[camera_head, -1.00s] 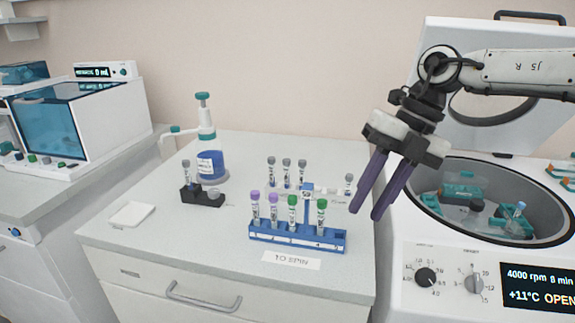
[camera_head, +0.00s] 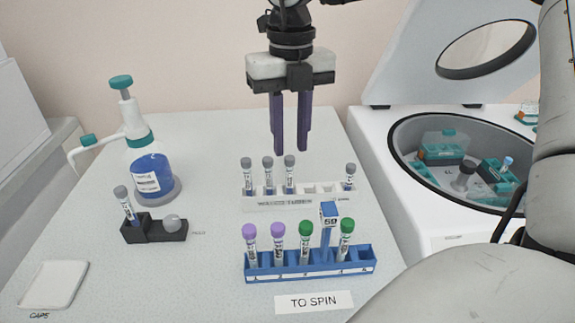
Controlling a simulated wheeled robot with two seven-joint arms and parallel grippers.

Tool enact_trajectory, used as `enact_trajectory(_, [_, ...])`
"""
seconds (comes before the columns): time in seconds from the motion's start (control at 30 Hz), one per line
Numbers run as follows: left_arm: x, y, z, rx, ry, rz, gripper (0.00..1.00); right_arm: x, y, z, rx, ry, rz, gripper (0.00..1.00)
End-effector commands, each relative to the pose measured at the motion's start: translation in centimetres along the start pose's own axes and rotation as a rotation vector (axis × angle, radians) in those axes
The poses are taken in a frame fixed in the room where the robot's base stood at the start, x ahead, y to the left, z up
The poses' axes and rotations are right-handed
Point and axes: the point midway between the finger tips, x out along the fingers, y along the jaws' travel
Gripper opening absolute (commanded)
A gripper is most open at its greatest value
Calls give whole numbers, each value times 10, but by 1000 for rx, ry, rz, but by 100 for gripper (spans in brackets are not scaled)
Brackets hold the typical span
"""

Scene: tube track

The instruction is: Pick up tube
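A blue rack (camera_head: 312,265) near the table's front holds two purple-capped tubes (camera_head: 250,243) (camera_head: 279,243), two green-capped tubes (camera_head: 305,243) (camera_head: 346,240) and a blue square post marked "59" (camera_head: 328,222). Behind it a white rack (camera_head: 300,203) holds three grey-capped tubes (camera_head: 268,176) at left and one (camera_head: 349,178) at right. A black holder (camera_head: 150,231) at left has one grey-capped tube (camera_head: 127,207). My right gripper (camera_head: 291,151) is open and empty, its purple fingers pointing down just above the white rack's tubes in the picture. My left gripper is not in view.
A centrifuge (camera_head: 375,150) with its lid (camera_head: 460,75) up stands at right, tube holders inside. A dispenser bottle (camera_head: 152,175) with blue liquid stands at back left. A white caps tray (camera_head: 54,284) lies at front left. My arm covers the right front.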

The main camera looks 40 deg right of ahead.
Motion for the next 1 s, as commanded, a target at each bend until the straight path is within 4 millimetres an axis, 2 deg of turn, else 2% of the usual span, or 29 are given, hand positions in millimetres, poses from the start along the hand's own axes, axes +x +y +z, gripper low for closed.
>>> enact_trajectory(0.4, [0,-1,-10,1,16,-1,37,50,0,0,0,2,1,25])
enact_trajectory(0.67, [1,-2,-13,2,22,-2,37,53,0,0,0,-1,1,25])
enact_trajectory(0.8, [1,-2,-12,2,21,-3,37,53,0,0,0,-1,1,3])
enact_trajectory(1.0, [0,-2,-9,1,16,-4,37,53,0,0,0,-1,1,3])
